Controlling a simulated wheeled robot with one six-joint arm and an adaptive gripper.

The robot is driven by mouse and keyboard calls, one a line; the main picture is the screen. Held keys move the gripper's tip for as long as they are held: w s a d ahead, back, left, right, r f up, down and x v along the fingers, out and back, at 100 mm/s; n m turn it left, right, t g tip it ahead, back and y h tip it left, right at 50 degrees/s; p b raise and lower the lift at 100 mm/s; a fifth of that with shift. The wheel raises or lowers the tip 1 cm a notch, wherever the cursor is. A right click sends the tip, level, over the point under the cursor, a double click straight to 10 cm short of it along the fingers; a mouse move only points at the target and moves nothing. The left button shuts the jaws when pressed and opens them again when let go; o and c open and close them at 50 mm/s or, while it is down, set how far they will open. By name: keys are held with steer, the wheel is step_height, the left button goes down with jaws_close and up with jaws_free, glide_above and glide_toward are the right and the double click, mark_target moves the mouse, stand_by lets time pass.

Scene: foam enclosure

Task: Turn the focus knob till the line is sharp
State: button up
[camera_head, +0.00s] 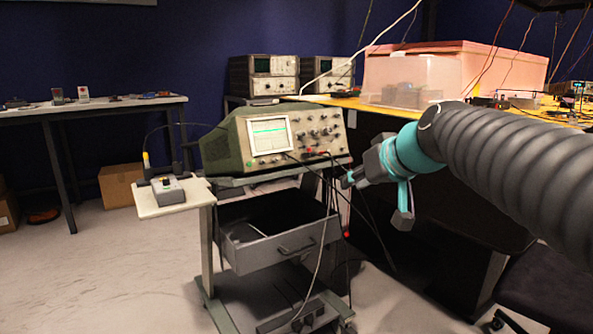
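The oscilloscope (232,141), with a green case and a pale front panel, stands tilted on a cart. Its lit screen (270,135) shows a pale green trace area; the line is too small for me to judge its sharpness. Several dark knobs (316,132) sit on the panel right of the screen. I cannot tell which one is the focus knob. My gripper (350,181) is at the end of my arm, right of the oscilloscope and near the panel's lower right corner. It appears apart from the knobs.
Cables hang from the panel in front of the cart's open drawer (283,245). A small grey box (168,190) sits on the cart's side shelf (145,205). A yellow-topped bench (350,103) with a translucent bin (400,82) stands behind.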

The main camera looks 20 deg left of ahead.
steer(key=w+a+r+n+y+b, duration=0.25)
steer(key=w+a, duration=0.45)
steer(key=a, duration=0.4)
steer(key=p, duration=0.2)
glide_toward(277, 159)
steer(key=shift+y, duration=0.25)
steer(key=x, duration=0.7)
steer(key=shift+w+a+f, duration=0.2)
steer(key=shift+f, duration=0.1)
jaws_close()
